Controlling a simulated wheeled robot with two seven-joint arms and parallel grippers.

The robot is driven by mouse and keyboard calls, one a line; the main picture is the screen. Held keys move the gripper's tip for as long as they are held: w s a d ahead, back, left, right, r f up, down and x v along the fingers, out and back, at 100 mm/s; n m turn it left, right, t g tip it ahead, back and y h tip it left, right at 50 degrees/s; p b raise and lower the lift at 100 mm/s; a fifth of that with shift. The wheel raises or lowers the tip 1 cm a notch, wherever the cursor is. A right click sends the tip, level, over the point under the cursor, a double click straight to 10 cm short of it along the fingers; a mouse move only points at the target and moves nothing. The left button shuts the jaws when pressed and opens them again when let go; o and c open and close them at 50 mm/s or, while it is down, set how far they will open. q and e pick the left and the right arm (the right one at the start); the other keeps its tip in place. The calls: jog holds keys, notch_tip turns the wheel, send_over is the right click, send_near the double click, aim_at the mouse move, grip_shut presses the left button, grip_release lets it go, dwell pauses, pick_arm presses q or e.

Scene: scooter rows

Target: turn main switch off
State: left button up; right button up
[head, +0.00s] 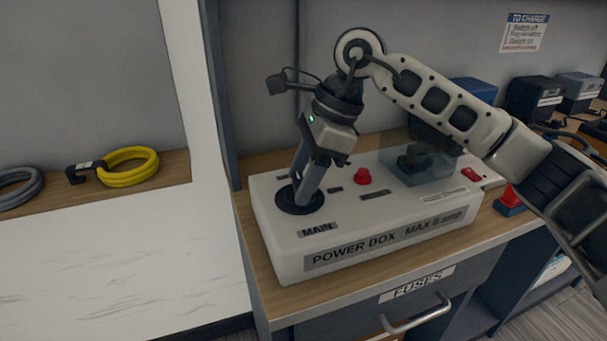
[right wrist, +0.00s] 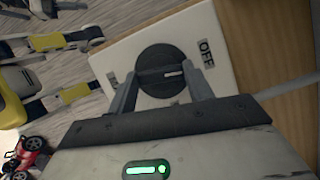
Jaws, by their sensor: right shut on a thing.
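The main switch (head: 299,199) is a black round knob on top of the white power box (head: 275,245), behind the MAIN label (head: 317,230). My right gripper (head: 301,192) reaches down from above and is shut on the knob's raised bar. In the right wrist view, the two fingers of my right gripper (right wrist: 165,85) stand either side of the knob (right wrist: 158,60). A white mark on the bar points right, towards the side of the OFF label (right wrist: 207,53). A second label (right wrist: 113,78) at the left is partly hidden by a finger. My left gripper is not in view.
A FUSES drawer (head: 440,285) is below. A yellow cable (head: 130,167) lies at the left. Dark battery packs (head: 535,98) stand back right.

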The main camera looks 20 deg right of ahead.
jog(key=shift+n+g, duration=0.3)
jog(key=shift+n, duration=0.8)
jog(key=o, duration=1)
jog(key=p+v, duration=0.1)
jog(key=v, duration=1.5)
jog(key=shift+w+a+p, duration=0.1)
jog(key=shift+w+p, duration=0.1)
jog(key=shift+p, duration=0.15)
